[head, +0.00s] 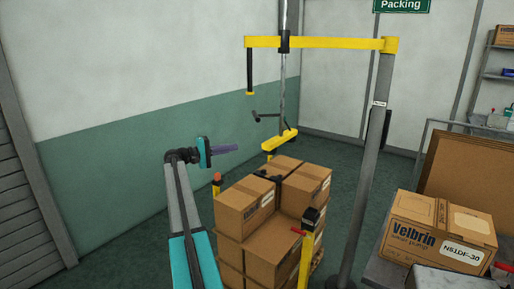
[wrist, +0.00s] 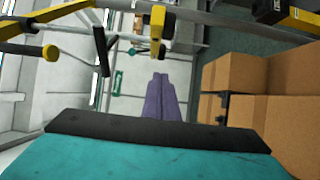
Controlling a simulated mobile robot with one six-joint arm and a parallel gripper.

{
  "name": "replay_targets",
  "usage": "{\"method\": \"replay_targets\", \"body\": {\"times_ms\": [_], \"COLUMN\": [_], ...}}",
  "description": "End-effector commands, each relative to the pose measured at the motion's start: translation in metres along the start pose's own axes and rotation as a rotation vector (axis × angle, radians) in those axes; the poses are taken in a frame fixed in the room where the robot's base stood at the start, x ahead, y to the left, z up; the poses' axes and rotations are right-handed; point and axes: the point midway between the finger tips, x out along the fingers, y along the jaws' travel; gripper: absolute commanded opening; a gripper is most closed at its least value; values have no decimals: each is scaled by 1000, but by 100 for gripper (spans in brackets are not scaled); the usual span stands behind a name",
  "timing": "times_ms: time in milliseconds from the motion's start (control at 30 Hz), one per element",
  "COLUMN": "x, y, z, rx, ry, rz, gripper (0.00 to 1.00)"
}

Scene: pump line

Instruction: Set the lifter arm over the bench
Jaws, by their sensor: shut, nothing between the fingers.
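The lifter arm is a yellow boom (head: 340,43) on top of a grey post (head: 372,170). It reaches left from the post, above the stacked cartons and away from the bench. A black handle (head: 249,72) with a yellow tip hangs from its left end. A rod hangs from the boom and carries a yellow lifting head (head: 279,141); a yellow part also shows in the wrist view (wrist: 157,28). The bench (head: 375,272) is at the right, partly cut off. My gripper (head: 237,148) has purple fingers, shut and empty, left of the lifting head and apart from the handle.
A Velbrin carton (head: 437,230) is on the bench. A shelf (head: 499,75) is at the far right. A shutter (head: 30,190) is at the left. The floor left of the cartons looks clear.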

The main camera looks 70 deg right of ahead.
Motion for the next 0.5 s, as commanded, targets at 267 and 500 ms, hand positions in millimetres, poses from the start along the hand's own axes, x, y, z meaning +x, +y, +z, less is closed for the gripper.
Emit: {"method": "replay_targets", "body": {"times_ms": [267,500], "x": [0,7], "y": [0,0], "z": [0,0], "rx": [0,-1], "ry": [0,0], "rz": [0,-1], "gripper": [0,0]}}
